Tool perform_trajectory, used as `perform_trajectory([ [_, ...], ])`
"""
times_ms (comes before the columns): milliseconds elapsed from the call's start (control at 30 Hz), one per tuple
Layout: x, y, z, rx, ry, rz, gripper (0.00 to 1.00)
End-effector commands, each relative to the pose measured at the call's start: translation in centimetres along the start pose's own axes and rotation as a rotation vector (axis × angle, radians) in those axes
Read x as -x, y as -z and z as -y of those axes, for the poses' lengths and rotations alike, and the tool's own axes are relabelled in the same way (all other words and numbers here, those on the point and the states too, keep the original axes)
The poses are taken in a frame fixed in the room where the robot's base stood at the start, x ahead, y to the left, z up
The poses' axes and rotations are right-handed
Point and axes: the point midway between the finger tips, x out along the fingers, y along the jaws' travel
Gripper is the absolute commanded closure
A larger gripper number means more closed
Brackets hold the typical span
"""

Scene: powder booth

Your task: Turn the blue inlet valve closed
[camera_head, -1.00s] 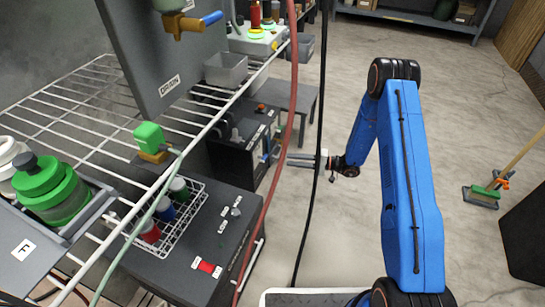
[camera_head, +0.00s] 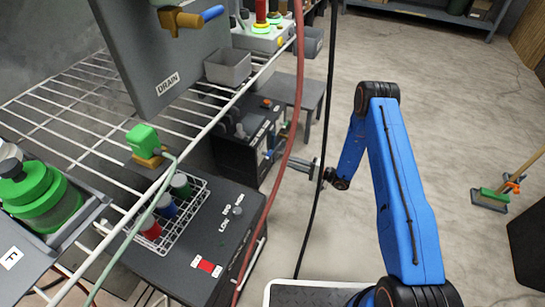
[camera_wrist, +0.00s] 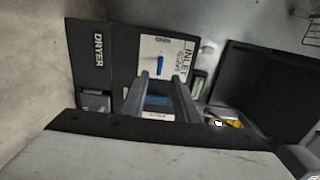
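The blue inlet valve handle (camera_wrist: 160,62) shows in the wrist view on a white panel (camera_wrist: 178,48) labelled INLET, hanging below the word OPEN. In the head view a small blue part (camera_head: 269,154) shows on the front of a dark box (camera_head: 245,140), partly behind the red hose. My gripper (camera_wrist: 161,82) is open, its two fingers apart and pointing at the panel, with nothing held. The handle appears just beyond and between the fingertips, apart from them. In the head view my gripper (camera_head: 293,170) extends left toward the box.
A red hose (camera_head: 284,155) and a black cable (camera_head: 318,190) hang near my gripper. Another blue handle (camera_head: 212,13) is on a brass valve above the DRAIN label (camera_head: 167,83). A wire rack (camera_head: 75,120) fills the left. Open floor (camera_head: 440,110) lies to the right.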

Motion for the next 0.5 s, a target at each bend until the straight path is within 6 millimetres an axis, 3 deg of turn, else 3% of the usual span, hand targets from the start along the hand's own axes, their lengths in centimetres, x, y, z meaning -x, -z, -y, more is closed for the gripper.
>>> perform_trajectory([
  [500, -8.8, 0.0, 0.0, 0.001, 0.001, 0.002, 0.72],
])
